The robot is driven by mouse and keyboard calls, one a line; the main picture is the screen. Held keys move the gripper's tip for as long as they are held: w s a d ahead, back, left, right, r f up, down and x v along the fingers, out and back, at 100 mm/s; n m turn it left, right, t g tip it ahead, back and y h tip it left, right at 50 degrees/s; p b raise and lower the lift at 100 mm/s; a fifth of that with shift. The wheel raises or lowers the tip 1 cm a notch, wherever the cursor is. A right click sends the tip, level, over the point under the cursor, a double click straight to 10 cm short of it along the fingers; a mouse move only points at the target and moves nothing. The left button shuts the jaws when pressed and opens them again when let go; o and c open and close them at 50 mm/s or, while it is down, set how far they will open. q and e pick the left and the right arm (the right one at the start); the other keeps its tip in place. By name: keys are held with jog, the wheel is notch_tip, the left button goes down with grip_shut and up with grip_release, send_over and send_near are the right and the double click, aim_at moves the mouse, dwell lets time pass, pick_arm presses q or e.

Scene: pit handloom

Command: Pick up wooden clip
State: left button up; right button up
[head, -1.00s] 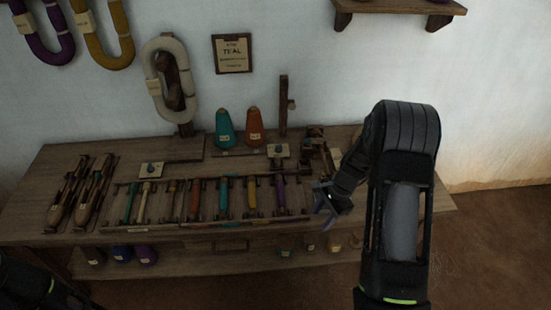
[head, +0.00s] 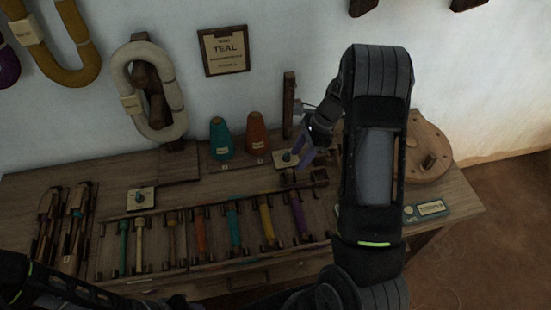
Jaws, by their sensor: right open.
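A wooden post (head: 289,105) stands upright at the back of the table against the wall. No separate wooden clip can be made out clearly; one second ago a small piece showed on the right side of this post, and my right gripper now crowds that spot. My right gripper (head: 301,155) is open and empty, just right of the post, above the back of the table. Its arm hides part of the table behind it. My left arm shows at the bottom left, but its gripper is out of view.
Teal (head: 221,138) and orange (head: 257,134) cones stand left of the post. A rack (head: 205,262) of several coloured bobbins fills the table front. A round wooden piece (head: 428,150) lies at the right.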

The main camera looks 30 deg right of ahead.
aim_at(289, 176)
pick_arm(q)
jog(key=shift+w, duration=0.2)
pick_arm(e)
jog(key=shift+w+r, duration=0.15)
jog(key=shift+w, duration=0.05)
pick_arm(q)
jog(key=shift+r, duration=0.1)
pick_arm(e)
jog(key=shift+x, duration=1.35)
pick_arm(q)
jog(key=shift+r, duration=0.1)
